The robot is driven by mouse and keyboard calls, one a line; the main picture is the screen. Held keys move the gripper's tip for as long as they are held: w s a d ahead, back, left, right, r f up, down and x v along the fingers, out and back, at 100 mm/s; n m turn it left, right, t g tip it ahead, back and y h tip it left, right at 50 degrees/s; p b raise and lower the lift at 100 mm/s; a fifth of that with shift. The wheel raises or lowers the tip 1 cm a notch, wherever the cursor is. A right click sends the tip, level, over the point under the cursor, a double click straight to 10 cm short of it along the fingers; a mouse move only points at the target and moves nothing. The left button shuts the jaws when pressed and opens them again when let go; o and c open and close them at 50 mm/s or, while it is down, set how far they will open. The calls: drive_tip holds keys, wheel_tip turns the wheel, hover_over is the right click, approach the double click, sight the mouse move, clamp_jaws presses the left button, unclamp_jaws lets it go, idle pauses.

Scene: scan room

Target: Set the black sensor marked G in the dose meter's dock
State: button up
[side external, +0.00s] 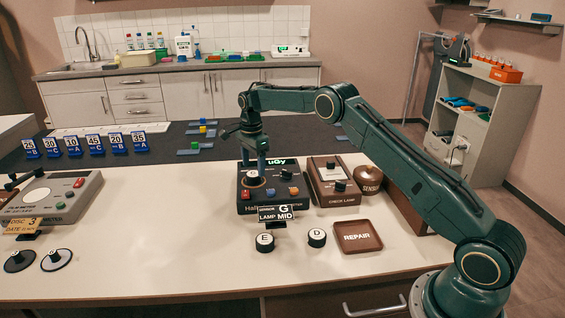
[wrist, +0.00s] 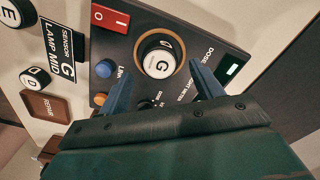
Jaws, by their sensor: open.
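The dose meter (side external: 262,203) is a dark box with a lit display reading "uGy" on the white table. A black sensor with a white top (wrist: 159,62) sits in the meter's round, orange-rimmed dock; its mark is too small to read surely. My gripper (wrist: 158,92) is open, its blue fingers on either side of and just above the docked sensor, apart from it. In the side view my gripper (side external: 254,163) points down over the meter. A card (side external: 276,213) in front reads "SENSOR G, LAMP MID". Sensors E (side external: 265,241) and D (side external: 317,237) stand on the table.
The check lamp box (side external: 323,195) stands close to the meter's right, with a brown round "SENSOR" holder (side external: 368,180) beyond it. A brown REPAIR tray (side external: 345,247) lies in front. Another meter (side external: 83,197) and two discs are at left. The table between is clear.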

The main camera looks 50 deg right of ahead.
wheel_tip(320, 180, up, 10)
drive_tip(key=shift+f, duration=0.2)
idle(0.8)
wheel_tip(320, 180, up, 11)
drive_tip(key=n+t, duration=0.1)
drive_tip(key=n, duration=0.3)
hover_over(254, 173)
drive_tip(key=s+a, duration=0.4)
drive_tip(key=s, duration=0.2)
drive_tip(key=s+a+r+n+t, duration=0.1)
drive_tip(key=s+a+r+n, duration=0.1)
drive_tip(key=s+r+n, duration=0.3)
drive_tip(key=s+a+r+n+t, duration=0.1)
drive_tip(key=s+a+r, duration=0.15)
drive_tip(key=s, duration=0.55)
drive_tip(key=s+a+f+n+t, duration=0.1)
drive_tip(key=s+f+n, duration=0.1)
drive_tip(key=s, duration=0.6)
drive_tip(key=s+a+f+n, duration=0.2)
drive_tip(key=s+f+n, duration=0.1)
drive_tip(key=s, duration=0.6)
drive_tip(key=s+a+f+n+t, duration=0.1)
drive_tip(key=s+f+n, duration=0.1)
drive_tip(key=s+n, duration=0.3)
drive_tip(key=s, duration=0.4)
drive_tip(key=shift+a+f+t, duration=0.3)
drive_tip(key=shift+f, duration=0.05)
